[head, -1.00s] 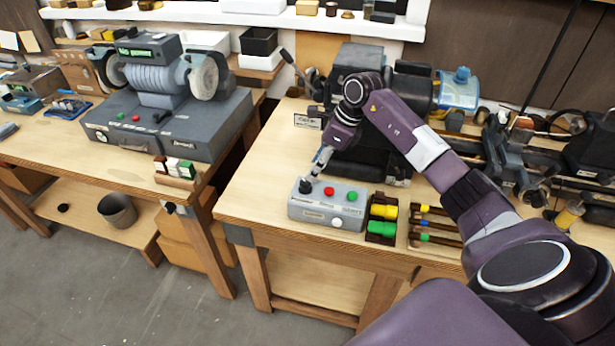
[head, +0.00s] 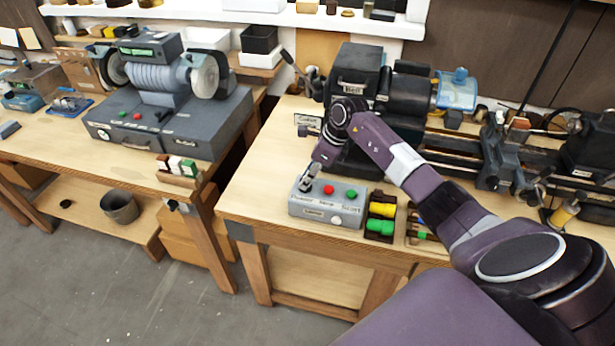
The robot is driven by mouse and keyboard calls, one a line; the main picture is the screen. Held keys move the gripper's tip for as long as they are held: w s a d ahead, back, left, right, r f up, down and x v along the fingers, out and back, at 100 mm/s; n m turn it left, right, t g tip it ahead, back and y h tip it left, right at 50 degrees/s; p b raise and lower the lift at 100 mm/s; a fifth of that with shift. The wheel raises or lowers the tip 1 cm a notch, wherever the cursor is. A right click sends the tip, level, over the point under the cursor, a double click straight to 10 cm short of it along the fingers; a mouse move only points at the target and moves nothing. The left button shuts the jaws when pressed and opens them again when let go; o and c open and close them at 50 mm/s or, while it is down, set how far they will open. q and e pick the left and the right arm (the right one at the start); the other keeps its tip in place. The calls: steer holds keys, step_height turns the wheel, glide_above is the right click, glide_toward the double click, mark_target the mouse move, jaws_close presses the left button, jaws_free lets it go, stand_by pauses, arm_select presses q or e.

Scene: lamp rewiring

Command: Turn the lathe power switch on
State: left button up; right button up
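The grey control box (head: 327,208) sits at the front edge of the right bench, with a red button (head: 328,189), a green button (head: 351,194) and a white knob (head: 337,220). My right gripper (head: 306,187) points down at the left end of the box's top. It covers the spot where the dark switch knob stands, so the knob is mostly hidden. Whether the fingers touch it or are closed on it cannot be made out. The lathe (head: 352,85) stands behind, partly covered by my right arm. My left gripper is not in view.
A rack of yellow and green pieces (head: 381,216) stands just right of the box. A small sign (head: 307,121) stands behind it. A grinder (head: 160,82) stands on the left bench. The bench top left of the box is clear.

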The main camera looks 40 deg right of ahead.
jaws_close()
steer(key=shift+m, duration=0.3)
steer(key=shift+s+m+h+b, duration=0.1)
steer(key=shift+m+h+b, duration=0.3)
steer(key=shift+m, duration=0.4)
steer(key=m+t+h+b, duration=0.1)
steer(key=m, duration=0.2)
steer(key=shift+a+m, duration=0.15)
steer(key=shift+m, duration=0.15)
steer(key=m+h+b, duration=0.1)
steer(key=m, duration=0.1)
steer(key=shift+a+f+m, duration=0.1)
steer(key=shift+m, duration=0.2)
steer(key=m+h+b, duration=0.2)
steer(key=m+b, duration=0.2)
steer(key=m, duration=0.1)
steer(key=shift+a, duration=0.1)
steer(key=shift+a+m+g+h+b, duration=0.1)
steer(key=shift+m+g+h+b, duration=0.45)
steer(key=shift+m, duration=0.6)
steer(key=shift+m+g+h+b, duration=0.15)
steer(key=shift+m+h+b, duration=0.1)
steer(key=shift+m+b, duration=0.7)
steer(key=shift+m, duration=0.4)
